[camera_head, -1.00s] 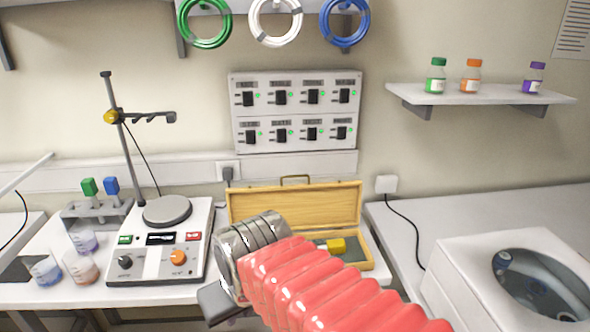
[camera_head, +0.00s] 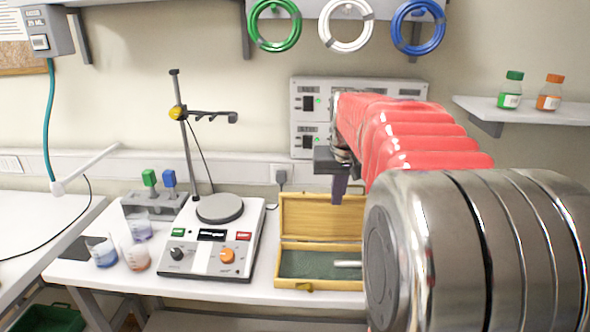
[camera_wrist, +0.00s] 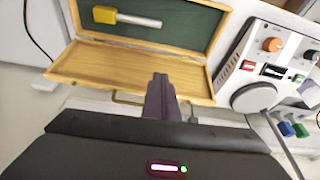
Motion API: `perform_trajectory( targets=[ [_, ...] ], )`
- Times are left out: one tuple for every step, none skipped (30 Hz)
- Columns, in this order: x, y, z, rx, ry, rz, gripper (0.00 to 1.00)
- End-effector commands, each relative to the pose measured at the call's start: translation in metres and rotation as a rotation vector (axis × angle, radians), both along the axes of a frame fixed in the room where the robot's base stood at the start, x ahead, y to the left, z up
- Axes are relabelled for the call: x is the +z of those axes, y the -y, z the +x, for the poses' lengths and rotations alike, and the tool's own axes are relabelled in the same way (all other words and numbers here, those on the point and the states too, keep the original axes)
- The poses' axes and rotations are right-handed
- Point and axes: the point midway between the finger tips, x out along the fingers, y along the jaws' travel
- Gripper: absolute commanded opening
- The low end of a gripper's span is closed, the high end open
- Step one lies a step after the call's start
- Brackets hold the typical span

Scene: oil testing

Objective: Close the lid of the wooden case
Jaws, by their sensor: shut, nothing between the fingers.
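The wooden case stands open on the white bench, its lid (camera_head: 318,213) raised at the back and its base (camera_head: 300,285) in front. The right part is hidden behind my arm in the head view. In the wrist view the lid (camera_wrist: 110,65) and its metal handle (camera_wrist: 127,99) face me. A tool with a yellow handle (camera_wrist: 105,15) lies on the green lining. My gripper (camera_head: 339,192) is shut and empty, pointing down near the lid's upper edge. In the wrist view its fingers (camera_wrist: 161,90) overlap the lid beside the handle; I cannot tell whether they touch it.
A hotplate device (camera_head: 212,240) stands left of the case, with a stand (camera_head: 187,135) and several beakers (camera_head: 137,256) beyond. A switch panel (camera_head: 310,120) is on the wall behind my arm. Wire coils (camera_head: 274,25) hang above. A shelf (camera_head: 520,110) with bottles is at right.

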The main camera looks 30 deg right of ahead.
Motion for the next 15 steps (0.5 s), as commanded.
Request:
perform_trajectory(
  targets=[
    [0.004, 0.018, 0.007, -0.020, 0.002, 0.000, 0.00],
    [0.006, 0.028, 0.011, -0.028, 0.004, -0.002, 0.00],
    [0.010, 0.040, 0.015, -0.041, 0.005, -0.003, 0.00],
    [0.014, 0.049, 0.019, -0.049, 0.008, -0.005, 0.00],
    [0.017, 0.057, 0.022, -0.055, 0.011, -0.007, 0.00],
    [0.022, 0.068, 0.026, -0.064, 0.014, -0.009, 0.00],
    [0.026, 0.076, 0.030, -0.069, 0.018, -0.012, 0.00],
    [0.030, 0.082, 0.033, -0.073, 0.022, -0.015, 0.00],
    [0.037, 0.090, 0.037, -0.077, 0.028, -0.019, 0.00],
    [0.042, 0.094, 0.040, -0.077, 0.033, -0.022, 0.00],
    [0.049, 0.098, 0.044, -0.078, 0.040, -0.028, 0.00],
    [0.058, 0.100, 0.047, -0.075, 0.047, -0.033, 0.00],
    [0.065, 0.101, 0.050, -0.073, 0.054, -0.039, 0.00],
    [0.072, 0.102, 0.051, -0.071, 0.062, -0.044, 0.00],
    [0.081, 0.102, 0.052, -0.069, 0.070, -0.050, 0.00]
  ],
)
